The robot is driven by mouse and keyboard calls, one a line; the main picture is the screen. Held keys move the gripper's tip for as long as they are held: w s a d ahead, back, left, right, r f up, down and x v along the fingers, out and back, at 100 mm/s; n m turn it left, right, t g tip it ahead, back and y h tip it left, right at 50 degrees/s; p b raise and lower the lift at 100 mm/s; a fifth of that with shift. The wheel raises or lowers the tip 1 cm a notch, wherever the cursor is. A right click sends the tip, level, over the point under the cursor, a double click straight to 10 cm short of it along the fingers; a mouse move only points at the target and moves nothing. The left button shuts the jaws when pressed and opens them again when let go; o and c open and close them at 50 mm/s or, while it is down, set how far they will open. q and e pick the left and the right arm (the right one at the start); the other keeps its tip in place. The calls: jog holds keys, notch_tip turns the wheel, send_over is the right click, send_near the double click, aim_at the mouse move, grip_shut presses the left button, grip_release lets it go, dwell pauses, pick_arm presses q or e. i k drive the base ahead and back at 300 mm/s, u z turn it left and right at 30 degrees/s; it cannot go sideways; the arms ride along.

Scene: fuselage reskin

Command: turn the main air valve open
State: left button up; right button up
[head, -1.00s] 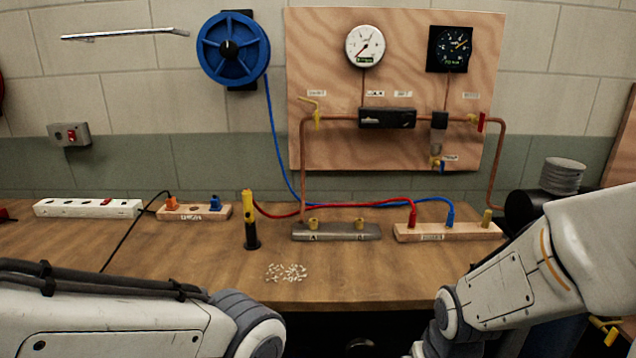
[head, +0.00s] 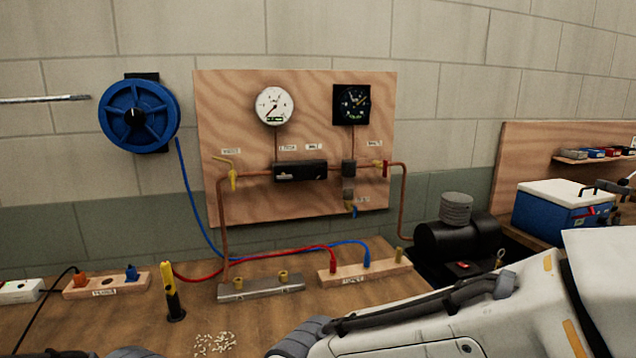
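A wooden panel (head: 300,95) on the wall carries a copper pipe line with small valves. A yellow valve (head: 233,180) sits at its left, with a yellow lever slanting up to the left. A red-handled valve (head: 386,169) sits at its right, its handle upright across the pipe. A small blue-handled valve (head: 353,210) hangs below the line. The labels are too small to read, so I cannot tell which valve is the main air one. Neither gripper is in view; only links of my arms show along the bottom, well below the panel.
A white gauge (head: 273,105) and a black gauge (head: 352,104) are on the panel. A black compressor-like tank (head: 455,243) stands at right, near a blue box (head: 560,210). The bench holds a black-and-yellow tool (head: 174,290), socket blocks and red and blue hoses.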

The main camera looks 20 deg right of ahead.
aim_at(384, 167)
jog(key=z, duration=0.55)
jog(key=k, duration=0.6)
jog(key=z, duration=0.85)
jog(key=i, duration=1.25)
jog(key=u, duration=0.7)
